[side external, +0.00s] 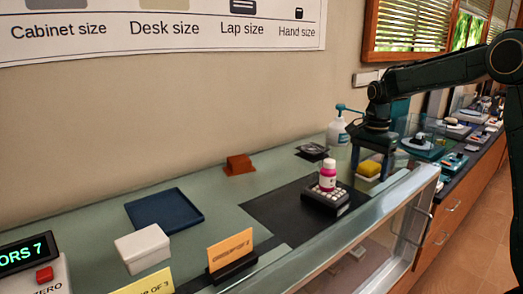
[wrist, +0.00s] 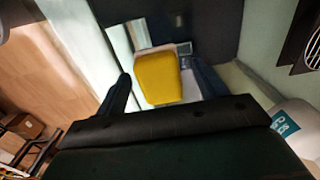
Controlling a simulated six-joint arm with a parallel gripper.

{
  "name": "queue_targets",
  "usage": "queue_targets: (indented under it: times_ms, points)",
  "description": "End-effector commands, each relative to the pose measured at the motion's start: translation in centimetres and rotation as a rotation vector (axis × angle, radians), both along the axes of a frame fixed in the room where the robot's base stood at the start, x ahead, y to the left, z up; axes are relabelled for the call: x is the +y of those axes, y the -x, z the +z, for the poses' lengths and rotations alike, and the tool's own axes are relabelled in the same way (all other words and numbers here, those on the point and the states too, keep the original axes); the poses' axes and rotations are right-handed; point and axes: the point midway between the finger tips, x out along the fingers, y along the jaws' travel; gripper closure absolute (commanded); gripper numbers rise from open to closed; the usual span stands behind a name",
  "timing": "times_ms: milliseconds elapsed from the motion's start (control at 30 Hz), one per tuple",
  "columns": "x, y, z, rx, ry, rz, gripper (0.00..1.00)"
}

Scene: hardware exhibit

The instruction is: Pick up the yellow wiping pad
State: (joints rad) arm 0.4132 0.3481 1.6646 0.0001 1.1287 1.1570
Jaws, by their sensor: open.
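The yellow wiping pad (side external: 369,168) sits on a small white block or holder on the counter in the side view. In the wrist view the pad (wrist: 158,78) is in the middle, between my fingers. My gripper (side external: 372,174) points down over the pad, with one finger on each side of it. In the wrist view my gripper (wrist: 164,80) is open, and gaps show between the pad and both fingers. I cannot tell exactly how far down the fingertips reach beside the pad.
A pink-and-white bottle (side external: 327,175) stands on a dark keyed device (side external: 326,198) left of the pad. A white pump bottle (side external: 338,130) stands behind my gripper. A glass-fronted counter edge (side external: 400,205) runs close in front. A blue tray (side external: 163,211) lies farther left.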

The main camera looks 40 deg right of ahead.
Motion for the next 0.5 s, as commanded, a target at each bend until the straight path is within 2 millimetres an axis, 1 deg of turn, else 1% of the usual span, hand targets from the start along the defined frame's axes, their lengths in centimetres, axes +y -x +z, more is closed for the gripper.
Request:
queue_targets:
  times_ms: [267,300,467,500]
  points:
    - [0.0,0.01,0.03,0.0,0.0,0.0,0.29]
    - [0.0,0.0,0.04,0.0,0.0,0.0,0.37]
    - [0.0,0.01,0.04,0.0,0.0,0.0,0.68]
    - [0.0,0.01,0.04,0.0,0.0,0.0,0.76]
